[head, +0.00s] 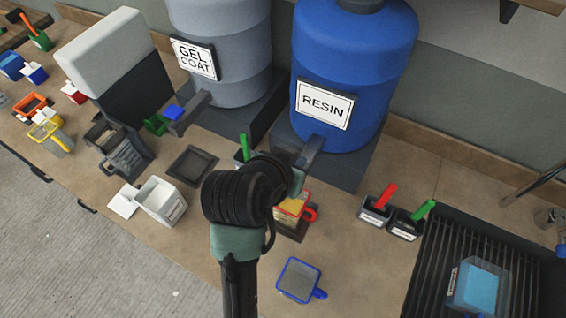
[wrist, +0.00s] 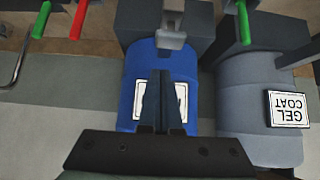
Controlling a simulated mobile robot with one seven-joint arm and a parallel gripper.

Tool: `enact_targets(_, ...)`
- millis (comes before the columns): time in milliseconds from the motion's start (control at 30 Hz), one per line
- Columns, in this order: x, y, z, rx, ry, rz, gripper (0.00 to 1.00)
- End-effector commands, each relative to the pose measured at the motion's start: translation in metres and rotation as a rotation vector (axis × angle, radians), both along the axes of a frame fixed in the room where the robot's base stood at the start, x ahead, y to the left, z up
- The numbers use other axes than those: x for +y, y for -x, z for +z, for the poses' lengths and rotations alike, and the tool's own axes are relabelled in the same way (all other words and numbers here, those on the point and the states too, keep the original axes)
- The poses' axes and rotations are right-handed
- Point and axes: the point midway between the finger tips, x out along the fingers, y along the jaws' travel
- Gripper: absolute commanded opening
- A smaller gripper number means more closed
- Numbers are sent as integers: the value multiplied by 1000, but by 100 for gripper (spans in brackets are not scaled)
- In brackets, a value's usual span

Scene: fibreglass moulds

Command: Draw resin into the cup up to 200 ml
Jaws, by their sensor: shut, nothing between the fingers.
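The blue resin drum (head: 352,50) with its RESIN label stands on a dark block at the back. Its grey tap (head: 312,150) points forward and also shows in the wrist view (wrist: 172,28). A clear cup with a red rim and handle (head: 293,207) stands below the tap on a dark pad, partly hidden by my arm. Something yellowish shows in it; its level and markings are unreadable. My gripper (wrist: 161,76) is shut and empty, its fingers in front of the drum's label in the wrist view. In the head view my wrist hides the fingertips.
The grey gel coat drum (head: 222,60) stands to the left. A blue-rimmed cup (head: 300,281) sits near the front. Two small dark holders with red (head: 386,195) and green (head: 424,211) handles stand right. A white box (head: 162,203) is left. A slatted dark tray (head: 420,285) is far right.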

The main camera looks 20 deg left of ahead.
Motion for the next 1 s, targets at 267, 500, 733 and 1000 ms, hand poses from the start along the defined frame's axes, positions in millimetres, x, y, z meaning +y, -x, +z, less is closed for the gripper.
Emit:
enact_targets(267,2,34,35,-7,-1,1,0)
enact_targets(500,2,45,46,-4,-1,1,0)
enact_targets(733,2,45,46,-4,0,0,0)
enact_targets(1000,1,45,46,-4,-1,-1,0)
